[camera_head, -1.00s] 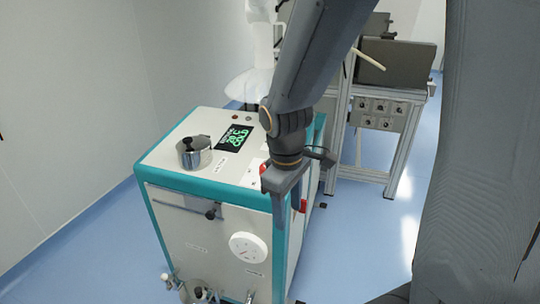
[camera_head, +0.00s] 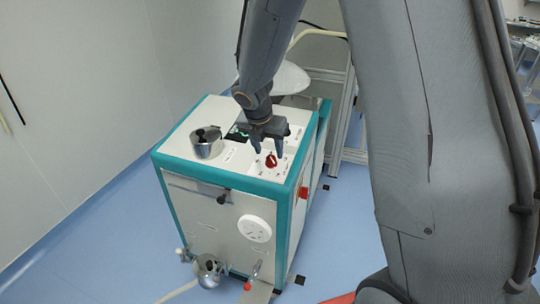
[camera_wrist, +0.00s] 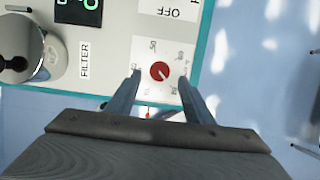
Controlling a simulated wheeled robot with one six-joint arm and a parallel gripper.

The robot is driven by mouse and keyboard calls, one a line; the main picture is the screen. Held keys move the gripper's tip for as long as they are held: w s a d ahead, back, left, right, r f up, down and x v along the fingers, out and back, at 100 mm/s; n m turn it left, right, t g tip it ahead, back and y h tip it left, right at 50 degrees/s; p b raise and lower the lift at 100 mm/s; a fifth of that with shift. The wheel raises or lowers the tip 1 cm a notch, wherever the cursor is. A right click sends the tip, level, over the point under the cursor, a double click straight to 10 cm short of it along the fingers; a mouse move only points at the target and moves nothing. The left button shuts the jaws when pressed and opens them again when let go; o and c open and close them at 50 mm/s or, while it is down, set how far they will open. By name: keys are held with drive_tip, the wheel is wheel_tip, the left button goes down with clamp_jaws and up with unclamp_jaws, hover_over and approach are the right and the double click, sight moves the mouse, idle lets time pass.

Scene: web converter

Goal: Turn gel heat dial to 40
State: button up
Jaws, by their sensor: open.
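The heat dial is a red round knob (camera_head: 271,160) on a white scale plate, on top of the white and teal machine (camera_head: 228,183). In the wrist view the red dial (camera_wrist: 160,72) shows a pale pointer mark directed down and right, with numbers around it too small to read surely. My gripper (camera_head: 268,150) is open above the dial. In the wrist view its two fingers (camera_wrist: 158,88) stand to the left and right of the dial, apart from it. I cannot tell how far above the panel the fingertips are.
A metal pot (camera_head: 206,143) stands on the machine's top, left of the dial. A dark display with green digits (camera_wrist: 80,12) and an OFF label (camera_wrist: 165,12) are near the dial. A white round gauge (camera_head: 254,229) is on the front. Blue floor is free to the left.

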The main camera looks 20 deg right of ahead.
sight(271, 158)
drive_tip(key=shift+x, duration=2.15)
drive_tip(key=c, duration=1)
